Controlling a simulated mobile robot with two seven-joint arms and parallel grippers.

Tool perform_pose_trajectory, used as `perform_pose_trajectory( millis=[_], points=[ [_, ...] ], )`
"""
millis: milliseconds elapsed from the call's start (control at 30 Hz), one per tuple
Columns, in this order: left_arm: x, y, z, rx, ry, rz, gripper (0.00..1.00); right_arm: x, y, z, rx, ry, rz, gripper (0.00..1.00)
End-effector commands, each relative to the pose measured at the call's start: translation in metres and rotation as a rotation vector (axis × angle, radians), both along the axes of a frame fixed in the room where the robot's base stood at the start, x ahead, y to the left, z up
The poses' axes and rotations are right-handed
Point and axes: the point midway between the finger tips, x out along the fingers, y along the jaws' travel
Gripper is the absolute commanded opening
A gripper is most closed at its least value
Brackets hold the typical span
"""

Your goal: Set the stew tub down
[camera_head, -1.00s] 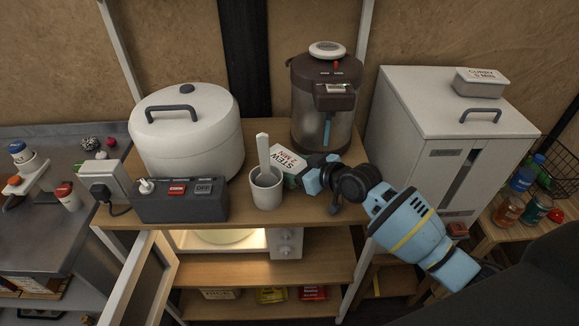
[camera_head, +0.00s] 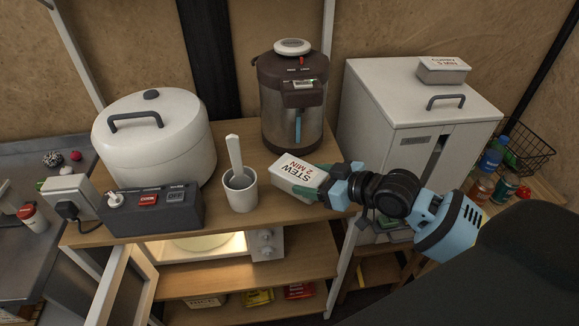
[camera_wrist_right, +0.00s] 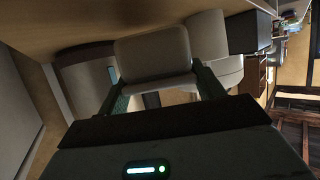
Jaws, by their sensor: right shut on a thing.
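The stew tub (camera_head: 298,179) is a small white box with "STEW 2 MIN" printed on its lid. It is over the right part of the wooden shelf top (camera_head: 262,222), in front of the urn and right of the cup. My right gripper (camera_head: 335,179) comes from the right and is shut on the tub. In the right wrist view the tub (camera_wrist_right: 152,53) sits between the two green fingers (camera_wrist_right: 160,86). I cannot tell whether its underside touches the wood. My left gripper is not in view.
A white cup (camera_head: 240,194) holding a spatula stands left of the tub. A brown urn (camera_head: 293,108) is behind it. A rice cooker (camera_head: 158,145) and a dark switch box (camera_head: 152,210) fill the left. A white cabinet (camera_head: 385,120) stands right, with a curry tub (camera_head: 444,70) on top.

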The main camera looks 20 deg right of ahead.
Motion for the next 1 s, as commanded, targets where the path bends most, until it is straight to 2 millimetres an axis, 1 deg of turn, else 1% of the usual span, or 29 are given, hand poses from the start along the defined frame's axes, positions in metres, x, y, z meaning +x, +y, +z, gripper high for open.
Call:
perform_pose_trajectory(
  millis=[33, 100, 267, 400, 667, 767, 867, 1000],
  points=[
    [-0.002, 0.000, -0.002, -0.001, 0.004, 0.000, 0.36, -0.010, -0.006, -0.002, -0.003, 0.002, 0.001, 0.31],
    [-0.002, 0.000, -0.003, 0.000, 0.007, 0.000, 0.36, -0.020, -0.011, -0.001, -0.004, 0.000, 0.000, 0.31],
    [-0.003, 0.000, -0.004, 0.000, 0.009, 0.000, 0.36, -0.035, -0.019, 0.000, 0.000, -0.001, 0.000, 0.31],
    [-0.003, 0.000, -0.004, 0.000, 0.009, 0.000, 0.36, -0.042, -0.024, 0.001, 0.000, -0.002, 0.000, 0.31],
    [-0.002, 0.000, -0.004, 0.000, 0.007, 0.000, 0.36, -0.046, -0.025, 0.002, 0.002, -0.006, 0.000, 0.31],
    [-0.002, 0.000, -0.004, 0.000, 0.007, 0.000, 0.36, -0.046, -0.023, 0.002, 0.004, -0.006, -0.002, 0.31],
    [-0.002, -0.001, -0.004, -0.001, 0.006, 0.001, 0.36, -0.046, -0.015, 0.000, 0.007, -0.006, -0.013, 0.31],
    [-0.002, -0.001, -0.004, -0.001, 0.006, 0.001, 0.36, -0.045, 0.006, 0.000, 0.014, -0.008, -0.054, 0.31]
  ],
)
